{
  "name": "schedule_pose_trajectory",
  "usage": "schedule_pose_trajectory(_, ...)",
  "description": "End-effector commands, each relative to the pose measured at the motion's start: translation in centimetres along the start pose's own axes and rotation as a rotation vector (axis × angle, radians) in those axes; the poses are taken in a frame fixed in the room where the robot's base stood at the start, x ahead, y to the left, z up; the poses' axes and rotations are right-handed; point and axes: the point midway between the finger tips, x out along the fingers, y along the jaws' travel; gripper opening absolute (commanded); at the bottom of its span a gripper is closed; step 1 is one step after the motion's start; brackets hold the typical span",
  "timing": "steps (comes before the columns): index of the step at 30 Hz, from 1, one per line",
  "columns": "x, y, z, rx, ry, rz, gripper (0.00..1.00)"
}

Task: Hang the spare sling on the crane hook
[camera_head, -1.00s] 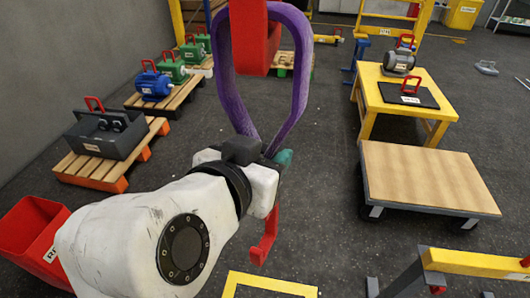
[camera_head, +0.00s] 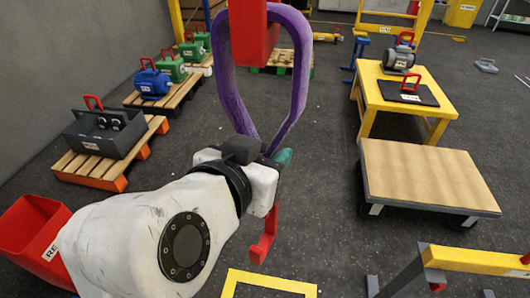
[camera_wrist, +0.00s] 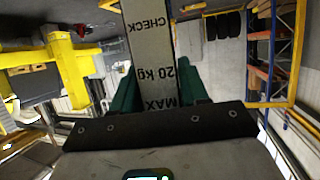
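A purple sling (camera_head: 229,95) forms a tall loop in the upper middle of the head view. Its upper part meets a red block (camera_head: 254,32), probably part of the crane hook; whether it hangs on it or passes behind it I cannot tell. A red J-shaped hook end (camera_head: 262,245) shows below my gripper (camera_head: 280,165). My gripper, with teal fingers, is at the sling's lower end, which its body hides. In the wrist view the fingers (camera_wrist: 158,92) stand apart on either side of a grey bar (camera_wrist: 152,40) marked "20 kg MAX". A grip on the sling or bar is not clear.
A wooden-topped cart (camera_head: 425,180) and a yellow table (camera_head: 405,92) stand at right. Pallets with motors (camera_head: 150,82) and a grey toolbox (camera_head: 105,133) line the left wall. A red bin (camera_head: 35,235) is lower left, a yellow frame (camera_head: 270,283) at bottom centre. Floor between is clear.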

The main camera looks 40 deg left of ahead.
Motion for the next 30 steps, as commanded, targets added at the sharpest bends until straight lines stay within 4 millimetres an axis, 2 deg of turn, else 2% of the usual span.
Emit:
schedule_pose_trajectory(1, -0.1, 0.0, -0.2, 0.002, 0.004, -0.001, 0.48)
schedule_pose_trajectory(9, 0.0, 0.0, -0.1, 0.001, 0.001, 0.000, 0.73)
schedule_pose_trajectory(18, -0.3, 0.0, 0.1, -0.001, -0.002, 0.000, 0.73)
schedule_pose_trajectory(23, -2.4, -0.1, 0.1, 0.000, 0.000, -0.003, 0.73)
schedule_pose_trajectory(30, -7.1, -0.1, 0.0, 0.001, 0.002, -0.004, 0.73)
